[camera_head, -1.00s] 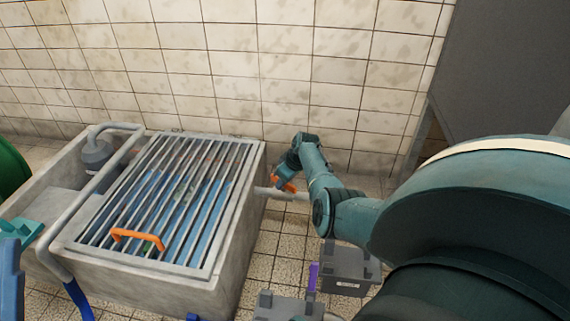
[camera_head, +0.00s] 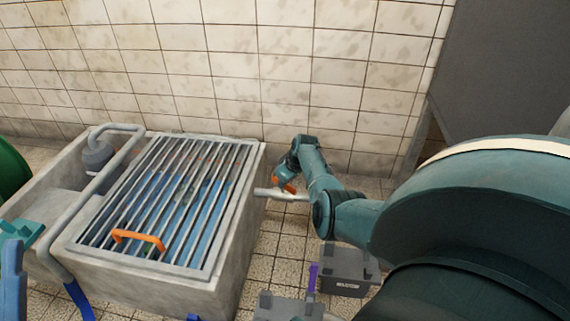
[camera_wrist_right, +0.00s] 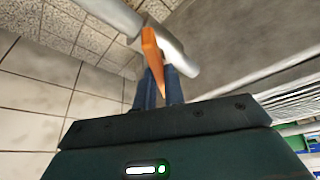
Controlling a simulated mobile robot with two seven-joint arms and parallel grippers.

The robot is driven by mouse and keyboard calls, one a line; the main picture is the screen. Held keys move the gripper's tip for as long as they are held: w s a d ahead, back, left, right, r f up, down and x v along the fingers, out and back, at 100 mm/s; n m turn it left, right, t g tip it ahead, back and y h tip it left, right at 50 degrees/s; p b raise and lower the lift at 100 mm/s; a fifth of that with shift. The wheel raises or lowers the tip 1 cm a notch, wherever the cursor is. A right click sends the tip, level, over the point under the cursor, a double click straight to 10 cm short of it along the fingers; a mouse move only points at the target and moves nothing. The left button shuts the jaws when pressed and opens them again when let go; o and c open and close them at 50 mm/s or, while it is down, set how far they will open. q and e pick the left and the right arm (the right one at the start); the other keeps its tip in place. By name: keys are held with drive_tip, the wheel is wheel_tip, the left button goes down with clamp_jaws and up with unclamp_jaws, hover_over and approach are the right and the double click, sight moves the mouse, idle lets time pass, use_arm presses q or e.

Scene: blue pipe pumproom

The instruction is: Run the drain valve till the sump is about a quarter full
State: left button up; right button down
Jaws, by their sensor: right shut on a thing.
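The concrete sump (camera_head: 232,250) stands at left in the head view under a barred grate with an orange handle (camera_head: 138,240). Blue water (camera_head: 203,215) shows between the bars; its exact depth is hard to read. A pale drain pipe (camera_head: 268,193) comes out of the sump's right side. The orange valve lever (camera_head: 286,186) sits at this pipe. My right gripper (camera_head: 281,184) is shut on the lever. In the right wrist view the orange lever (camera_wrist_right: 151,55) stands between the blue fingers, beside the silver pipe (camera_wrist_right: 178,48).
A grey pipe (camera_head: 82,205) and a grey pump (camera_head: 97,152) are at the sump's left part. Grey cases (camera_head: 348,268) stand on the tiled floor at lower right. The tiled wall (camera_head: 230,70) closes the back. A dark panel (camera_head: 500,70) stands at right.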

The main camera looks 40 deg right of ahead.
drive_tip(key=shift+a+r+m+h+p, duration=0.15)
drive_tip(key=shift+m+h+p, duration=0.25)
drive_tip(key=shift+m+p, duration=0.55)
drive_tip(key=m+h+p, duration=0.1)
drive_tip(key=m, duration=0.1)
drive_tip(key=shift+m, duration=0.35)
drive_tip(key=shift+m+h, duration=0.3)
drive_tip(key=shift+m, duration=0.6)
drive_tip(key=shift+a+f+m+g+h, duration=0.1)
drive_tip(key=shift+f+m+g+h, duration=0.15)
drive_tip(key=shift+m, duration=0.55)
drive_tip(key=m+h, duration=0.1)
drive_tip(key=m, duration=0.1)
drive_tip(key=shift+w+m+g, duration=0.15)
drive_tip(key=shift+m+g, duration=0.15)
drive_tip(key=shift+g, duration=0.05)
use_arm(q)
drive_tip(key=shift+w+d+f+n+y+b, duration=0.1)
drive_tip(key=shift+w+f+n+y+b, duration=0.1)
drive_tip(key=shift+f+n+y, duration=0.75)
drive_tip(key=shift+w+d+f+n+y+b, duration=0.1)
drive_tip(key=shift+f+n+y+b, duration=0.05)
drive_tip(key=shift+f+n+y, duration=0.75)
use_arm(e)
drive_tip(key=shift+r+m, duration=0.1)
drive_tip(key=shift+m, duration=0.5)
use_arm(q)
drive_tip(key=shift+r, duration=0.2)
